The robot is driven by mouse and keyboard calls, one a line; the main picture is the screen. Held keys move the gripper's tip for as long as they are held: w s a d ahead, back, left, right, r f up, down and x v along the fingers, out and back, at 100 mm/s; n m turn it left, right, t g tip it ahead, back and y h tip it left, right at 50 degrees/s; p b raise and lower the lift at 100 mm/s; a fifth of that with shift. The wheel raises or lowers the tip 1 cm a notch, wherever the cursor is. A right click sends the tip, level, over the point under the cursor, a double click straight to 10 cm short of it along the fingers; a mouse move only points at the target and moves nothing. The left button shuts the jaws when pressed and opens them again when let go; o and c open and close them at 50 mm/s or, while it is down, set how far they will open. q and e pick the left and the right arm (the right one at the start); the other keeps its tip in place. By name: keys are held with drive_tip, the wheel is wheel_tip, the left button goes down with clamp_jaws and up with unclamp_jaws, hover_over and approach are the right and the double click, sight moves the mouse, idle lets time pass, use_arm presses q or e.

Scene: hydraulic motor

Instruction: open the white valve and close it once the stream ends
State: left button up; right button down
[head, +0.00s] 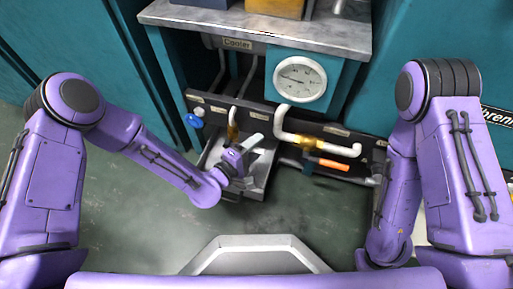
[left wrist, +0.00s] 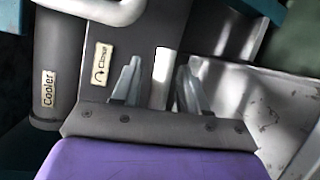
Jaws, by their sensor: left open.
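The white valve lever (head: 253,141) sticks out beside a brass valve body (head: 233,130) on the dark panel, left of the gauge. My left gripper (head: 241,156) is just below the lever, open. In the left wrist view, the white lever (left wrist: 162,76) stands between the two open fingers of the left gripper (left wrist: 158,84), with a gap visible on either side; I cannot tell whether it touches either finger. No stream can be made out. My right arm hangs at the right of the head view; its gripper is out of sight.
A round gauge (head: 300,79) and white pipes sit above and right of the lever. A second valve has an orange handle (head: 333,164). A blue knob (head: 194,120) is at the left.

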use_arm(q)
drive_tip(key=shift+w+d, duration=0.25)
clamp_jaws()
use_arm(e)
drive_tip(key=shift+w+d+f, duration=0.15)
drive_tip(key=shift+w+f, duration=0.05)
